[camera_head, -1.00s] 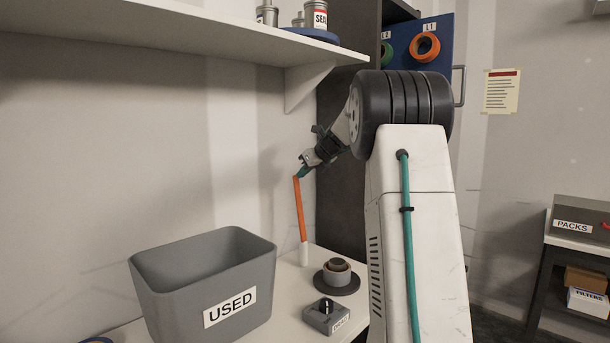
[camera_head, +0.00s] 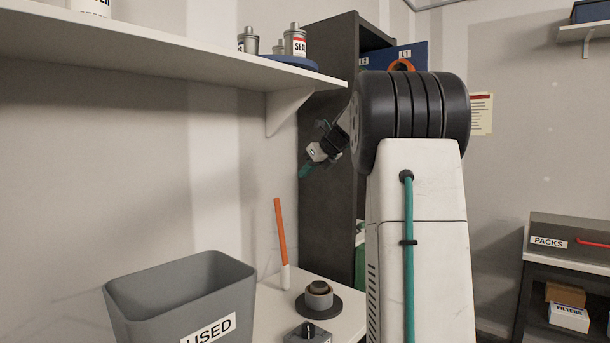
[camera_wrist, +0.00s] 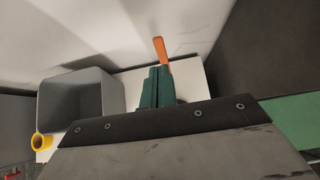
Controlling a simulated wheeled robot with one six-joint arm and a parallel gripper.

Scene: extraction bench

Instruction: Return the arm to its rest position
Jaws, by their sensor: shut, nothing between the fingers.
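My gripper (camera_head: 306,171) is up in the air right of the bench's orange stick, with its teal fingers pointing down and left. The fingers are shut and empty, and they also show side by side in the wrist view (camera_wrist: 157,86). The orange stick (camera_head: 280,230) with a white lower end stands slightly tilted on the white bench, apart from the gripper. In the wrist view the stick (camera_wrist: 160,48) shows just beyond the fingertips.
A grey bin marked USED (camera_head: 180,292) stands on the bench (camera_head: 262,315), left of a round dark holder (camera_head: 320,300) and a small grey box (camera_head: 307,334). A shelf (camera_head: 150,52) with canisters overhangs the left. A dark cabinet (camera_head: 322,120) stands close behind the gripper.

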